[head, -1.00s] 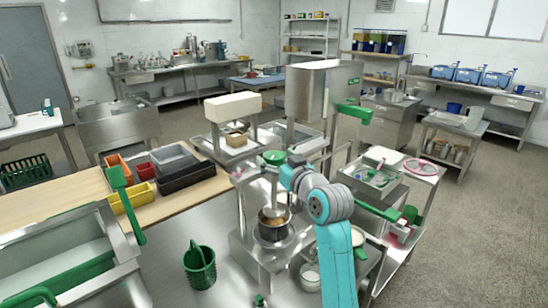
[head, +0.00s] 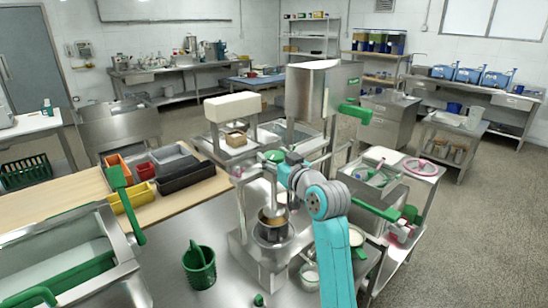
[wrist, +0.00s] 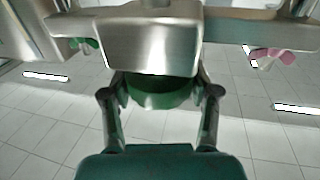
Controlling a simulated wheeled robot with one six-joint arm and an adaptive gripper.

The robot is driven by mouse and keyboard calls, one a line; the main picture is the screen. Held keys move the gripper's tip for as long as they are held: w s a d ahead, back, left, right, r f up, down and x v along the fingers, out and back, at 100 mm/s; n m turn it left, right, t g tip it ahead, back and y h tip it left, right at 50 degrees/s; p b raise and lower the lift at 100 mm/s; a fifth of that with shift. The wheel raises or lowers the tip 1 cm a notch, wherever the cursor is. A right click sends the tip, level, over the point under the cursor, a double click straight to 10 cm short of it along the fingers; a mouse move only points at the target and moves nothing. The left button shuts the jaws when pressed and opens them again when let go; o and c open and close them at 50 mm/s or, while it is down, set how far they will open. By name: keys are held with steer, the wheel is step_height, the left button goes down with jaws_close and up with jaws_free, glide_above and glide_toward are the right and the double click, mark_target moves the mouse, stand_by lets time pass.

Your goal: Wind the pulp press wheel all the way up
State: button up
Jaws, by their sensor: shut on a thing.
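The pulp press (head: 243,232) stands on the steel bench in the middle of the head view. Its green wheel (head: 273,156) is at the top, above the upright screw, with a plate and pulp pot (head: 272,230) below. My gripper (head: 287,164) is at the wheel from the right, and my wrist hides part of the wheel. In the wrist view, the two fingers (wrist: 160,108) are on either side of the round green wheel (wrist: 160,92), shut on it. The steel crossbeam (wrist: 150,45) is close behind it. The wheel's far side is hidden.
A green basket (head: 199,266) stands on the bench left of the press. A steel hopper machine (head: 318,90) with a green lever (head: 355,114) is close behind.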

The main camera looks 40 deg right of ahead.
steer(key=shift+d+n+y, duration=0.1)
steer(key=shift+n+y, duration=0.2)
steer(key=shift+y, duration=0.1)
steer(key=n+y, duration=0.2)
steer(key=y, duration=0.1)
steer(key=n+y, duration=0.2)
steer(key=y, duration=0.2)
steer(key=n+g+y, duration=0.2)
steer(key=n+y, duration=0.1)
steer(key=n+g+y, duration=0.2)
steer(key=n+y, duration=0.1)
steer(key=y, duration=0.1)
steer(key=shift+y, duration=0.3)
steer(key=shift+g+y, duration=0.3)
steer(key=o, duration=1.2)
steer(key=shift+c, duration=0.2)
steer(key=v, duration=1.1)
steer(key=shift+s+d, duration=0.2)
steer(key=shift+s, duration=0.15)
